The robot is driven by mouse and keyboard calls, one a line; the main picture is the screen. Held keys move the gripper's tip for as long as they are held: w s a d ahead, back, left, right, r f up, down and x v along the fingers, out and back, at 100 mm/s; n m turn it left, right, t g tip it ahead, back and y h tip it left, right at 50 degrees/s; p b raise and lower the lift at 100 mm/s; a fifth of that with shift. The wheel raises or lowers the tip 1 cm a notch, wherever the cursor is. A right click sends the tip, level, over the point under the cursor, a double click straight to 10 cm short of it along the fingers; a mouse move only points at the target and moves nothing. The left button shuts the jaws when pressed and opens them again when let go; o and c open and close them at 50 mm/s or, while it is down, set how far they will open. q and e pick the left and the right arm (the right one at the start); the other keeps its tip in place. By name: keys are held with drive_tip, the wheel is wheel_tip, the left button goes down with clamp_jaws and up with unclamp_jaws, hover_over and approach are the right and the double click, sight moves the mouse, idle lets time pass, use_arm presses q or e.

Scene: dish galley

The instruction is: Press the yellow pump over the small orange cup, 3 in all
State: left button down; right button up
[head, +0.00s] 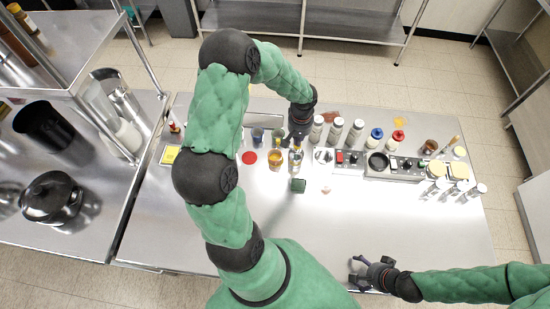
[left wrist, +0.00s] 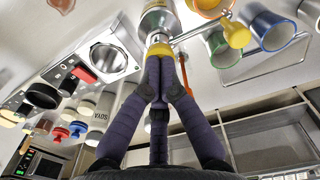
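The dispenser (head: 296,158), a metal bottle with a yellow pump head (left wrist: 160,48), stands below my left gripper (left wrist: 160,72). That gripper also shows in the head view (head: 298,138). Its dark fingers are closed together, with the tips at the yellow pump head; I cannot tell whether they press on it. The spout points right in the left wrist view, toward the small orange cup (left wrist: 208,6). In the head view the orange cup (head: 274,158) stands upright just left of the dispenser. My right gripper (head: 366,272) is open and empty near the table's front edge.
A blue cup (head: 257,136) and a green cup (head: 277,136) stand behind the orange cup. A red disc (head: 249,157) lies left and a dark green block (head: 298,185) in front. Shakers (head: 335,130) and a control panel (head: 395,167) are right. The front middle is clear.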

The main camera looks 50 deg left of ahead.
drive_tip(key=shift+s, duration=0.15)
use_arm(q)
drive_tip(key=shift+r+p, duration=0.35)
drive_tip(key=shift+r, duration=0.2)
use_arm(e)
drive_tip(key=shift+r, duration=0.25)
use_arm(q)
drive_tip(key=shift+r+p, duration=0.45)
drive_tip(key=shift+r, duration=0.6)
use_arm(e)
drive_tip(key=shift+r, duration=0.5)
use_arm(q)
drive_tip(key=shift+r, duration=0.1)
use_arm(e)
drive_tip(key=shift+r+p, duration=1.6)
use_arm(q)
wheel_tip(320, 180, up, 6)
drive_tip(key=shift+f, duration=0.1)
